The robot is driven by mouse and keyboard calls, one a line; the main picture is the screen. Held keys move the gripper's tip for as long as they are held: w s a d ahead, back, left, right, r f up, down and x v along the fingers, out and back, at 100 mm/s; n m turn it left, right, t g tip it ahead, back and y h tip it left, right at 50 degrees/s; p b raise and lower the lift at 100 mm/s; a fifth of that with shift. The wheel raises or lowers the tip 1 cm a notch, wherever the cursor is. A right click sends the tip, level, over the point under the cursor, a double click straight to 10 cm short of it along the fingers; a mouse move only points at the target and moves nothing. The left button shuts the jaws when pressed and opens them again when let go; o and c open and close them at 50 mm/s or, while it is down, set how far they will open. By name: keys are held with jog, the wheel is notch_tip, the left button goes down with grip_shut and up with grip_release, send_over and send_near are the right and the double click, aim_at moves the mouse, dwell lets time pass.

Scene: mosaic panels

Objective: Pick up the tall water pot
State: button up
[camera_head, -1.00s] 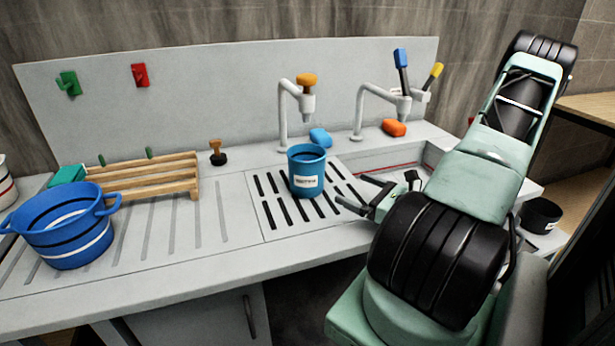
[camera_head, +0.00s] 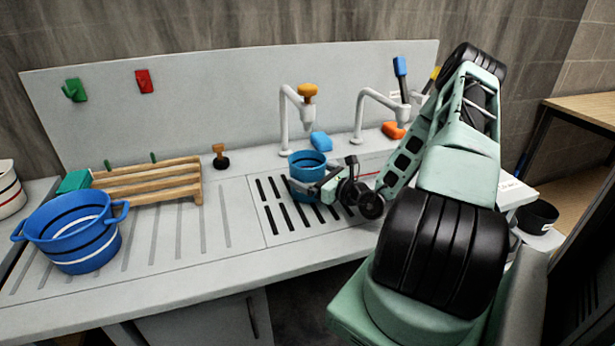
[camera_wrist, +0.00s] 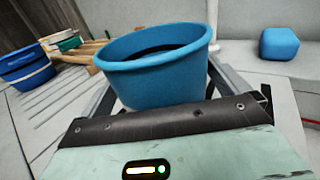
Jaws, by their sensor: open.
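The tall water pot (camera_head: 307,163) is a blue cylinder standing upright on the slotted drain area of the counter, below the left tap. In the wrist view the pot (camera_wrist: 155,72) fills the upper middle, dark inside. My gripper (camera_head: 305,190) is open at the pot, coming from the right, and hides the pot's lower front and label. In the wrist view a finger shows on each side of the pot. I cannot tell whether either finger touches it.
A blue striped basin (camera_head: 72,240) and a wooden rack (camera_head: 150,182) stand to the left. Two taps (camera_head: 284,125) rise behind the pot, with a blue sponge (camera_head: 321,141) and an orange one (camera_head: 393,131) near them. The counter's left middle is clear.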

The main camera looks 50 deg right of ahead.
jog(key=shift+w, duration=0.7)
jog(key=c, duration=1.2)
